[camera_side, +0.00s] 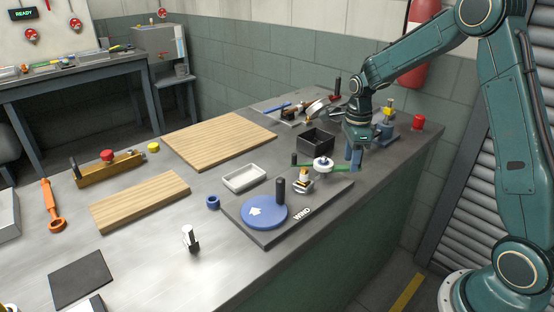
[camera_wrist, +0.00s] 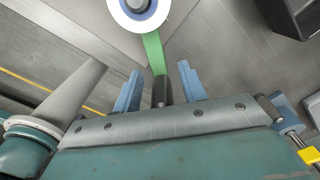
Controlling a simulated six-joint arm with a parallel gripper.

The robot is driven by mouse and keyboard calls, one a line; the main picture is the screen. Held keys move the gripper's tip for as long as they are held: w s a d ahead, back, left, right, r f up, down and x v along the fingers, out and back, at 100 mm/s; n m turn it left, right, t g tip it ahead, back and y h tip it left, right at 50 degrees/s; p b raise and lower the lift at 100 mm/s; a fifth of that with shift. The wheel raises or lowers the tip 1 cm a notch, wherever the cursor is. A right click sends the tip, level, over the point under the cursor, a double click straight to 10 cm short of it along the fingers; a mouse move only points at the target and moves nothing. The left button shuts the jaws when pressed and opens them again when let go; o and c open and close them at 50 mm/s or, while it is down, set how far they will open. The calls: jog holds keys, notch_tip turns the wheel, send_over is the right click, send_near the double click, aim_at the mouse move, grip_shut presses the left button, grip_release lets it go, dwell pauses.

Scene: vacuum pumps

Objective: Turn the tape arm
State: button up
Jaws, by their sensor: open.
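The tape arm (camera_side: 341,169) is a green bar by a white tape roll (camera_side: 323,163) at the far right corner of the dark winding board (camera_side: 262,238). In the wrist view, the green tape arm (camera_wrist: 154,52) runs from under the white roll (camera_wrist: 140,10) toward my gripper (camera_wrist: 161,86). A dark grip (camera_wrist: 161,93) at its near end lies between my two blue fingers, with gaps on both sides. My gripper is open, with its fingers (camera_side: 354,158) pointing down at the right end of the bar. In the side view the fingers hide that end.
The board also carries a blue disc (camera_side: 264,212) with a white arrow and a black upright handle (camera_side: 280,190). A black open box (camera_side: 316,142) stands just behind the roll. A white tray (camera_side: 244,179) lies left. The table edge is close on the right.

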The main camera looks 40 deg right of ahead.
jog(key=shift+r, duration=0.7)
jog(key=shift+r, duration=2.95)
jog(key=s+a+r+n+t, duration=0.3)
jog(key=s+a+r+n, duration=0.7)
jog(key=s+n, duration=0.25)
jog(key=s+a+n+t, duration=0.2)
jog(key=s+a+n, duration=0.2)
jog(key=s+n, duration=0.7)
jog(key=shift+s+a+f+n+t, duration=0.3)
jog(key=shift+s+a+f+n, duration=0.1)
jog(key=shift+n, duration=0.75)
